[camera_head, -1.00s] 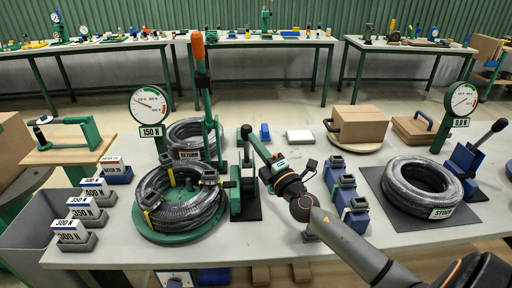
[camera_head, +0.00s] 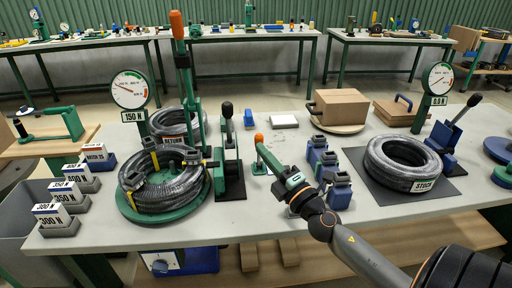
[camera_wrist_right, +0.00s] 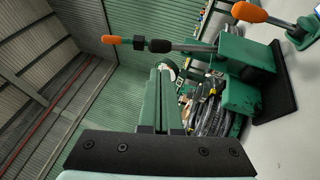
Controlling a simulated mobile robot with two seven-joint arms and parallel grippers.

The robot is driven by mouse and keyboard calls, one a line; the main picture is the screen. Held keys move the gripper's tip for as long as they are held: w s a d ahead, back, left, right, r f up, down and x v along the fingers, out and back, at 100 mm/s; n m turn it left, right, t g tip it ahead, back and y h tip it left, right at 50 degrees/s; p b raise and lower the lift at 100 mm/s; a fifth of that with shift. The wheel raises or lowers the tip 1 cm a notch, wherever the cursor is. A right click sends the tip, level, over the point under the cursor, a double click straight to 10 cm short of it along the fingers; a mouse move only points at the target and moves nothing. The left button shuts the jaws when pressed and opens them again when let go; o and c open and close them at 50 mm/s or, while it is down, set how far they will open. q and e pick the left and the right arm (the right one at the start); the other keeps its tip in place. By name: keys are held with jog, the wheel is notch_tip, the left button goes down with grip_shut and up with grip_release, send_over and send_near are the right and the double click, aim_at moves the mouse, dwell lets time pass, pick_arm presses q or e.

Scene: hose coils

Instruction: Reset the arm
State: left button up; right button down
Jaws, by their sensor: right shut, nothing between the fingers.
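My right arm comes in from the lower right in the head view. Its slim green gripper (camera_head: 264,153) points up and left above the table, between the black-knobbed clamp and the blue blocks. It is shut and empty. In the right wrist view the shut green fingers (camera_wrist_right: 163,78) stand up from a dark mounting plate, with nothing between them. An orange-knobbed lever (camera_head: 259,138) shows right at the fingertips in the head view; I cannot tell whether they touch. My left gripper is not in view.
A hose coil (camera_head: 165,190) lies on a green round plate at left, with the RETURN coil (camera_head: 176,125) behind. The black-knobbed clamp (camera_head: 229,160) stands left of my gripper. Blue blocks (camera_head: 328,172) and the STOCK coil (camera_head: 402,160) are at right. The table (camera_head: 270,215) has clear room in front.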

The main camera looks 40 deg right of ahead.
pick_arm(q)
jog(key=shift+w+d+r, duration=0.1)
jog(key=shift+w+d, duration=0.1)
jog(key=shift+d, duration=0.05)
pick_arm(e)
jog(key=shift+s, duration=0.5)
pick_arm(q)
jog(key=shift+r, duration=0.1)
pick_arm(e)
jog(key=shift+f, duration=0.15)
